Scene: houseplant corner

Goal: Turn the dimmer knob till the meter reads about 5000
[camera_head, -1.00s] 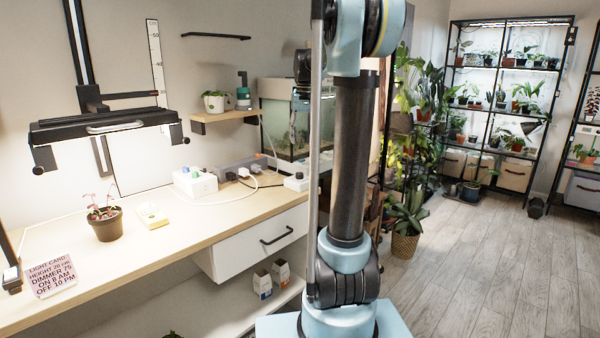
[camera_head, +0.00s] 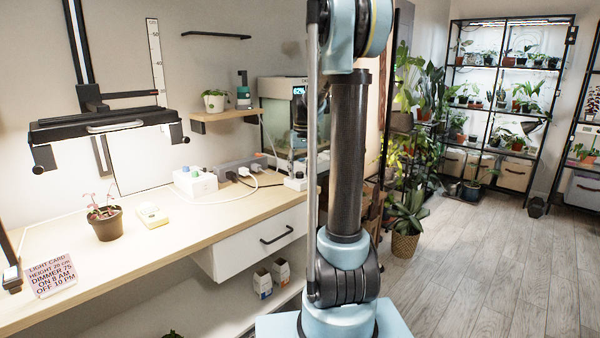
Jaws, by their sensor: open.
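A pale yellow meter (camera_head: 152,215) lies on the bench beside a potted seedling; its reading is too small to make out. A small white box (camera_head: 294,184) with a dark knob on top sits at the bench's right end, partly behind my arm. I cannot tell for certain which knob is the dimmer. My gripper (camera_head: 298,158) is mostly hidden behind my upright arm link. It appears open and empty, just above the right-hand white box; contact cannot be made out.
A black lamp (camera_head: 100,128) hangs over the potted seedling (camera_head: 105,222). A pink card (camera_head: 50,275) stands at the front left. A power strip (camera_head: 240,165) with cables lies between the boxes. A fish tank (camera_head: 275,110) stands behind. The bench's middle is clear.

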